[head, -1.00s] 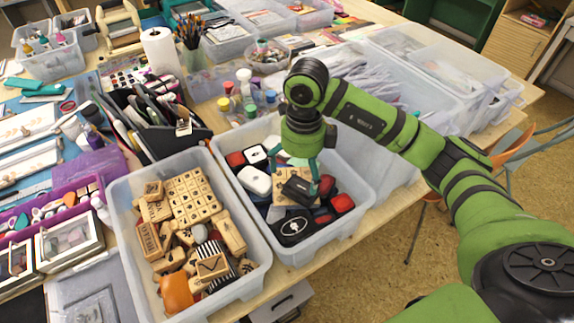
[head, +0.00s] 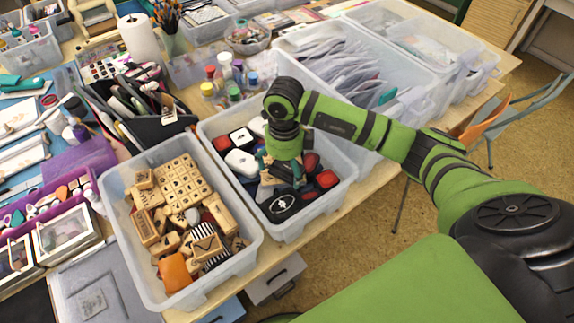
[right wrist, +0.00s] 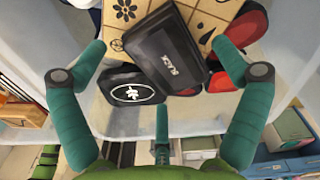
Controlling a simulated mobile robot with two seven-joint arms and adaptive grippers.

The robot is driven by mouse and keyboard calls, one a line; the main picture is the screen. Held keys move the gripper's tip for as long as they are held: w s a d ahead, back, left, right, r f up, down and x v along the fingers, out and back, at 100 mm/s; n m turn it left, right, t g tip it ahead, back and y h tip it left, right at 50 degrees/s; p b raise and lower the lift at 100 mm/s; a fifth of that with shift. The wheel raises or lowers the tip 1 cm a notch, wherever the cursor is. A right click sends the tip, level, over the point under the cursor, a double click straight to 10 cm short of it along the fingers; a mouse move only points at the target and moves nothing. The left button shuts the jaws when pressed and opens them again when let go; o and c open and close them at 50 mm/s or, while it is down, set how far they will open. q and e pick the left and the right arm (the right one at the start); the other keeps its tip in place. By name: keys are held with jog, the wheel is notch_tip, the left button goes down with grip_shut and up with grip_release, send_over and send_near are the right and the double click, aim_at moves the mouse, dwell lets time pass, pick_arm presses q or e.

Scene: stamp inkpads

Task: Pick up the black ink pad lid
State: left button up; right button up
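The black ink pad lid (right wrist: 168,52), a dark rectangular piece with light lettering, lies tilted on a wooden stamp block (right wrist: 215,22) in the right wrist view. My right gripper (right wrist: 158,55) is open, with its green fingers spread either side of the lid and a third finger below it. No finger visibly grips the lid. In the head view my right gripper (head: 281,166) points down into the clear bin of ink pads (head: 338,190), partly hiding the lid. My left gripper is not in view.
A black pad with a white emblem (right wrist: 135,92) lies close beside the lid, with red pads around. A bin of wooden stamps (head: 245,252) stands to the left. Ink bottles (head: 225,75) and a bin of packets (head: 325,55) are behind. Bin walls surround my gripper.

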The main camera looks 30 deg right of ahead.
jog(key=c, duration=0.5)
jog(key=shift+c, duration=0.5)
jog(key=shift+w+r, duration=0.1)
jog(key=shift+r, duration=0.35)
notch_tip(320, 180, up, 2)
jog(key=shift+r+b, duration=0.25)
jog(key=shift+b, duration=0.55)
jog(key=s+d+r+b, duration=0.4)
jog(key=s+d+r, duration=0.3)
jog(key=d, duration=0.1)
jog(key=p, duration=0.4)
send_over(284, 169)
jog(key=f, duration=0.2)
jog(key=shift+s+d+f, duration=0.3)
jog(key=shift+s+d, duration=0.05)
jog(key=shift+w+a+f, duration=0.2)
jog(key=shift+a, duration=0.1)
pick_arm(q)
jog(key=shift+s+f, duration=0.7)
pick_arm(e)
jog(key=shift+f, duration=0.15)
